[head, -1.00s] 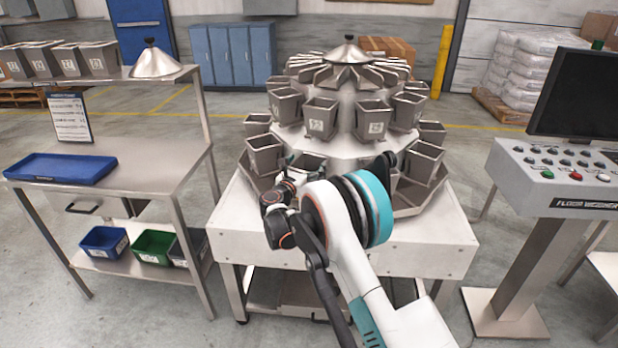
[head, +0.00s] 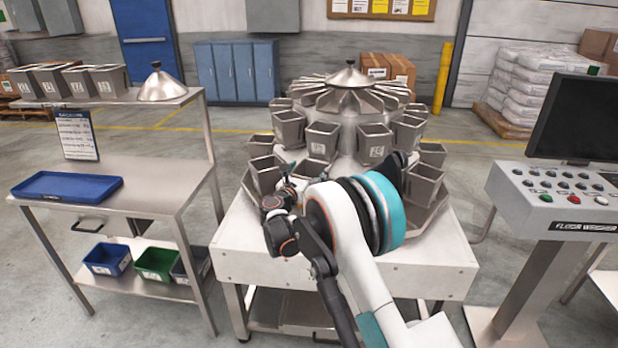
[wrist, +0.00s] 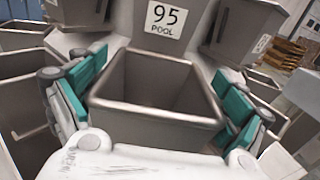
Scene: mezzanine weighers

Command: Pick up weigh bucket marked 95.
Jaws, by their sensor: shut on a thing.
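In the wrist view my gripper (wrist: 160,92) has its teal pads against both sides of an open, empty grey bucket (wrist: 155,128). It is shut on this bucket, which looks upright. The held bucket's own front label is hidden. Just behind and above its rim, another grey bucket carries a white label marked 95 POOL (wrist: 164,18). In the head view my gripper is at the front of the weigher's lower bucket ring, mostly hidden by my own wrist, and the held bucket cannot be made out clearly.
Neighbouring buckets crowd both sides, such as one at upper right (wrist: 243,30) in the wrist view. The weigher's white table (head: 240,262) lies below. A steel bench with a blue tray (head: 67,187) stands left, and a control console (head: 552,195) right.

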